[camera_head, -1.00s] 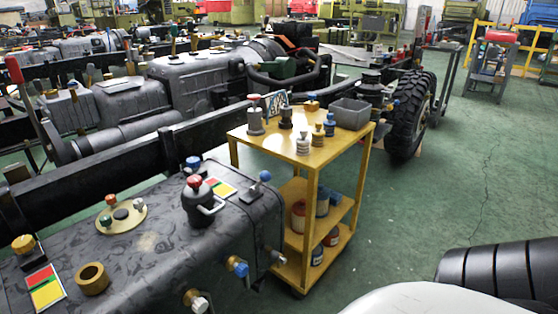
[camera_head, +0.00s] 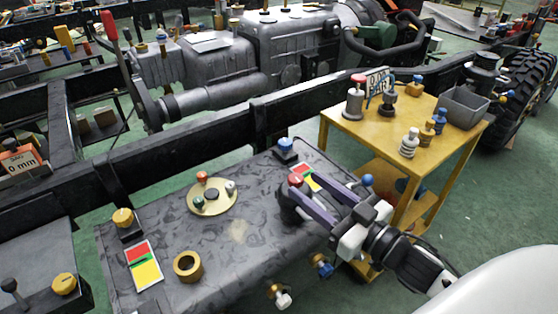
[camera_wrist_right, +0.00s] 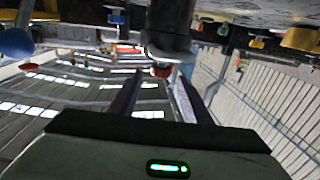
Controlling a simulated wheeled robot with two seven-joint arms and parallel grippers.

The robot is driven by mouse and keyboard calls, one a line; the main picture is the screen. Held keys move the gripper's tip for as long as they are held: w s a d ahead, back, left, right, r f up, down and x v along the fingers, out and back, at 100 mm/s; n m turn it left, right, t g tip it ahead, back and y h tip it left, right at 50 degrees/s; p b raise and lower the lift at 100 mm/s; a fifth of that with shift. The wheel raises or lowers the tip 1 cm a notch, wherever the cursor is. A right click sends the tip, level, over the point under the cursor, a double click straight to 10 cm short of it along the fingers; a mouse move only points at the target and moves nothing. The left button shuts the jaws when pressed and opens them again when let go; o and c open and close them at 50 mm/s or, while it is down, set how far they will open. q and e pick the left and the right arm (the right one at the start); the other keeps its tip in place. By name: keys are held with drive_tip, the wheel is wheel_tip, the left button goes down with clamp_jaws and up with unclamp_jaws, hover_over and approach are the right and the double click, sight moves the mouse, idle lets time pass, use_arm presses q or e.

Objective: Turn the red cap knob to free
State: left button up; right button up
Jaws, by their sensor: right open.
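The red cap knob (camera_head: 295,181) sits on top of a dark grey cylinder on the black tank's upper face. In the right wrist view, which is upside down, the red cap (camera_wrist_right: 160,71) shows below the dark cylinder (camera_wrist_right: 168,25). My right gripper (camera_head: 302,186) is open, its two purple fingers reaching from the right to the cap. In the wrist view the cap appears between the fingertips; I cannot tell whether they touch it. A red, green and yellow label (camera_head: 307,174) lies behind the cylinder, partly hidden. My left gripper is not in view.
A round plate (camera_head: 213,205) with small knobs, a brass ring (camera_head: 187,266) and a blue-topped knob (camera_head: 285,148) are on the tank (camera_head: 255,262). A blue-ball lever (camera_head: 367,181) stands close to my gripper. A yellow trolley (camera_head: 450,138) with several items stands behind right.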

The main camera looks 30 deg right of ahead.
drive_tip(key=w+a, duration=0.1)
drive_tip(key=w, duration=0.7)
drive_tip(key=shift+w+a+b, duration=0.15)
drive_tip(key=shift+a+b, duration=0.15)
drive_tip(key=shift+b, duration=0.15)
drive_tip(key=c, duration=1)
drive_tip(key=shift+a+n+g+y+p, duration=0.15)
drive_tip(key=shift+n+y+p, duration=0.3)
drive_tip(key=shift+y, duration=0.15)
drive_tip(key=shift+a+n+g+y+p, duration=0.15)
drive_tip(key=shift+n+y+p, duration=0.25)
drive_tip(key=shift+y, duration=0.2)
drive_tip(key=shift+c, duration=0.2)
